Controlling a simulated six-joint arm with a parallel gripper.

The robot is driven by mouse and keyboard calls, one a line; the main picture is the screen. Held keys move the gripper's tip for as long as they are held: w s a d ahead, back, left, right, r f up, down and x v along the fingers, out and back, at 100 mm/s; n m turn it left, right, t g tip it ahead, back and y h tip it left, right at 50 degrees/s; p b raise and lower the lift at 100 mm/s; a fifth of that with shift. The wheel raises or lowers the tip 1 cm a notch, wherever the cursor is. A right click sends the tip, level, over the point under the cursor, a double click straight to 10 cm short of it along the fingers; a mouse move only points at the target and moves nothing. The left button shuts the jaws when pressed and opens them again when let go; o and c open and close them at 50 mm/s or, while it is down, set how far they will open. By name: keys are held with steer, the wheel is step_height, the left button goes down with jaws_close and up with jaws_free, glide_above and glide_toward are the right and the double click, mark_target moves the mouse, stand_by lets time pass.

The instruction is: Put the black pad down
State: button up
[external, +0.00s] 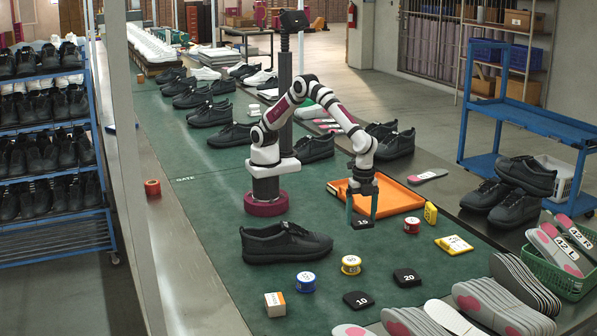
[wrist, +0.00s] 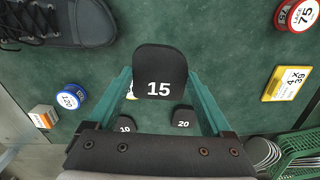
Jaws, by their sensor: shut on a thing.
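My gripper (external: 362,212) is shut on a black pad marked 15 (wrist: 160,60). In the wrist view the pad lies between the two teal fingers (wrist: 157,85), its number facing the camera. In the external view the held pad (external: 361,223) is small and dark at the fingertips, over the green mat, in front of the orange tray (external: 410,208); I cannot tell if it touches the mat. Two other black pads lie nearer the camera: one marked 10 (external: 358,300), one marked 20 (external: 407,278). In the wrist view they are partly hidden.
A black shoe (external: 285,246) lies left of the gripper. Insoles line the front right. Some green mat is bare between them.

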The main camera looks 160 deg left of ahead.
steer(key=s+a+n, duration=0.6)
steer(key=n, duration=1.4)
glide_above(367, 201)
steer(key=f, duration=0.6)
steer(key=shift+w+d, duration=0.15)
steer(key=shift+d, duration=0.15)
step_height(367, 201, down, 4)
steer(key=shift+a+f, duration=0.1)
steer(key=shift+a, duration=0.05)
steer(key=shift+f, duration=0.15)
